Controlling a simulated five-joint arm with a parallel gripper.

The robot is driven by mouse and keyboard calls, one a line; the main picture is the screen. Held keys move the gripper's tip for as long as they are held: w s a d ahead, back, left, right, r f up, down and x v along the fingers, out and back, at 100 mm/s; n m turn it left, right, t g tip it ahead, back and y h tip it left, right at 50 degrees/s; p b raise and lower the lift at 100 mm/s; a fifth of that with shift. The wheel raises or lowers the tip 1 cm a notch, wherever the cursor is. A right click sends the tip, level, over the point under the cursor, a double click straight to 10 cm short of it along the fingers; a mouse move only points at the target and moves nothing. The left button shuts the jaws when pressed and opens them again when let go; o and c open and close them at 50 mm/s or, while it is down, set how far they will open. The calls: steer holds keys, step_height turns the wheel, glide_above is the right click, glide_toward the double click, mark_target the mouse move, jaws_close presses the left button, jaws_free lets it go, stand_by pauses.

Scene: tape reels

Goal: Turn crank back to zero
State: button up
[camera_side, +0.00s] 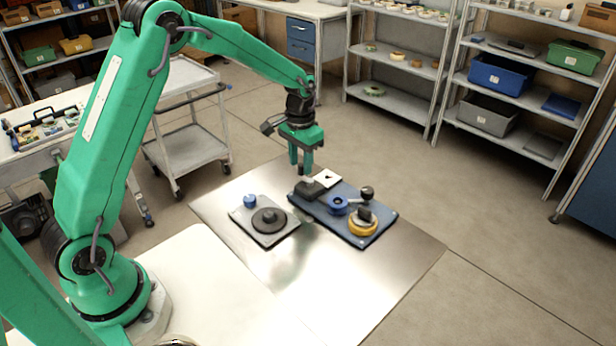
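A blue base plate (325,222) lies on the metal sheet, tilted across the picture. On it stand a blue reel (338,205), a yellow ring-shaped reel (363,228) with a dark part on top, and a dark round knob (367,192), which may belong to the crank. A black block (308,190) and a small white plate (327,178) sit at its far left end. My green gripper (301,172) points down just above the black block. Its two fingers look slightly apart; I cannot tell whether they touch anything.
A grey plate (244,228) with a black disc (269,220) and a blue knob (250,201) lies to the left. The metal sheet (345,290) is clear in front. A cart (185,140) and shelves (510,80) stand behind.

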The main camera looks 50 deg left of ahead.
steer(key=shift+r, duration=2.8)
steer(key=shift+r, duration=0.1)
steer(key=shift+s+d+r, duration=0.1)
steer(key=shift+s+r, duration=0.05)
steer(key=shift+r, duration=0.1)
steer(key=s+d+r+t, duration=0.3)
steer(key=s+r, duration=0.8)
steer(key=s, duration=0.2)
steer(key=s+d+t, duration=0.1)
steer(key=s+t, duration=0.1)
steer(key=s, duration=1.2)
steer(key=shift+d+r+t, duration=0.2)
steer(key=shift+r+t, duration=0.1)
steer(key=shift+r, duration=0.05)
